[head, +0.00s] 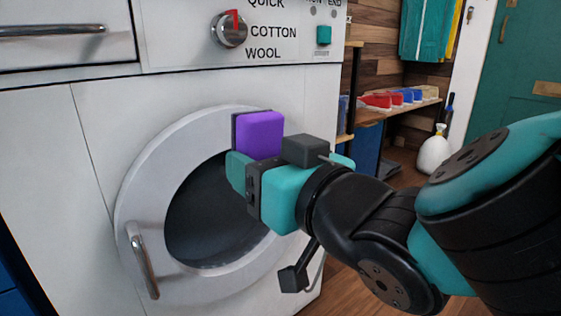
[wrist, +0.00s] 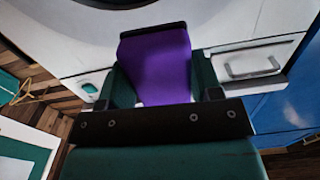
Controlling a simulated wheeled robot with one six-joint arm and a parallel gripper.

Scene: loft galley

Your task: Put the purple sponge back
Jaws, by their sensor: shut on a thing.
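The purple sponge (head: 260,134) is a purple block with a dark layer on its far side. My gripper (head: 243,170) is shut on it and holds it up in front of the washing machine's round door. In the wrist view the sponge (wrist: 158,62) sits between the two teal fingers of my gripper (wrist: 160,90), with its dark edge at the far end. The lower part of the sponge is hidden by the gripper in the head view.
The white washing machine (head: 85,130) has a round door with a handle (head: 143,260), a dial (head: 229,29) and a teal button (head: 323,35). A wooden shelf (head: 385,112) with red and blue items stands at the back right. A white bottle (head: 433,152) stands near the teal door (head: 520,70). Wooden floor shows at right.

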